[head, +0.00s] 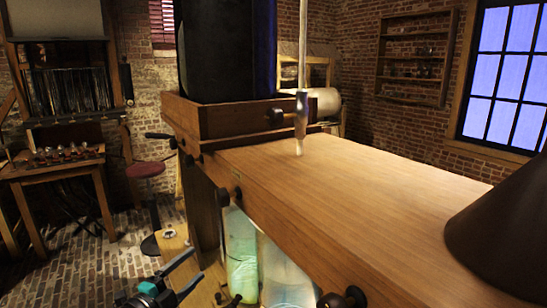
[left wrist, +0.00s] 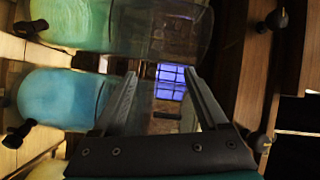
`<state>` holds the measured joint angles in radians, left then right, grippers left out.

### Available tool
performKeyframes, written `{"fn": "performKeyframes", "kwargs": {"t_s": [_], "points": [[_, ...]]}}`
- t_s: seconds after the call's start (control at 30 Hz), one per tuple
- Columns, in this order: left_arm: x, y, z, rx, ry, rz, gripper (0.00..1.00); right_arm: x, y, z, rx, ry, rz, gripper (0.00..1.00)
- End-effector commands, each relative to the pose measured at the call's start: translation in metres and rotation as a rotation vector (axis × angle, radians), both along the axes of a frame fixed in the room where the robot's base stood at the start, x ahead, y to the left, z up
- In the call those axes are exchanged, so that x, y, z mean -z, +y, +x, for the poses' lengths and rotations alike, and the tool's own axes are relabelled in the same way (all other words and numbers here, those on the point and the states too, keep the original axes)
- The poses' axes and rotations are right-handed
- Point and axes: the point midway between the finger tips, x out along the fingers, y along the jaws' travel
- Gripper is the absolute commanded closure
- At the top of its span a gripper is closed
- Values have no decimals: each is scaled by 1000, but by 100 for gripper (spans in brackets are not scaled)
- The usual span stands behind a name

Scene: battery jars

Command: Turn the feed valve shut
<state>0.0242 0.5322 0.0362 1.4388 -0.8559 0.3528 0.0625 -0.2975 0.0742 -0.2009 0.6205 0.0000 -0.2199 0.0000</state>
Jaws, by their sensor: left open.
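My left gripper (head: 194,270) is low at the bottom left of the head view, beside the wooden bench and in front of the jars under it. Its two fingers are apart in the left wrist view (left wrist: 160,76), with nothing held between them. A vertical tube with a nozzle (head: 301,118) hangs over the bench top, and a dark knob (head: 276,115) sits beside it. Another dark knob (head: 355,297) is at the bench's lower front. I cannot tell which fitting is the feed valve. My right gripper is out of view.
A green jar (head: 241,255) and a pale jar (head: 285,280) stand under the bench (head: 350,185). A green jar (left wrist: 70,25) and a blue jar (left wrist: 60,95) show near my fingers. A large black vessel (head: 227,50) stands behind. A dark cone (head: 505,230) is at right.

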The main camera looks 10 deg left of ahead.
Motion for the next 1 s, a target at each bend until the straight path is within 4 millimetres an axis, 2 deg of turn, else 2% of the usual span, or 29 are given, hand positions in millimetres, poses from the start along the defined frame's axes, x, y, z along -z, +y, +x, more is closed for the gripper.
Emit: {"fn": "performKeyframes", "kwargs": {"t_s": [0.03,0.07,0.1,0.2,0.3,0.4,0.5,0.6,0.77,1.0], "points": [[-60,-6,6,64,-98,104,24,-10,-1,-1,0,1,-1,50],[-88,-11,7,98,-148,166,24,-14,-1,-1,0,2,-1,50],[-124,-19,7,143,-212,252,24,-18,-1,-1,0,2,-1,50],[-203,-39,-3,240,-354,479,24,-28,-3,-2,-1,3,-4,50],[-264,-59,-19,313,-468,707,24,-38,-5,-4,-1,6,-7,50],[-307,-74,-36,355,-546,909,24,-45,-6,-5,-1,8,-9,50],[-333,-84,-49,377,-593,1064,24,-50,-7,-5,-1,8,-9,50],[-348,-89,-57,382,-618,1163,24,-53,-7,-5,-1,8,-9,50],[-355,-93,-59,385,-630,1220,24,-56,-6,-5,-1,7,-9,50],[-358,-111,-38,383,-634,1214,24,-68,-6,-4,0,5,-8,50]]}}
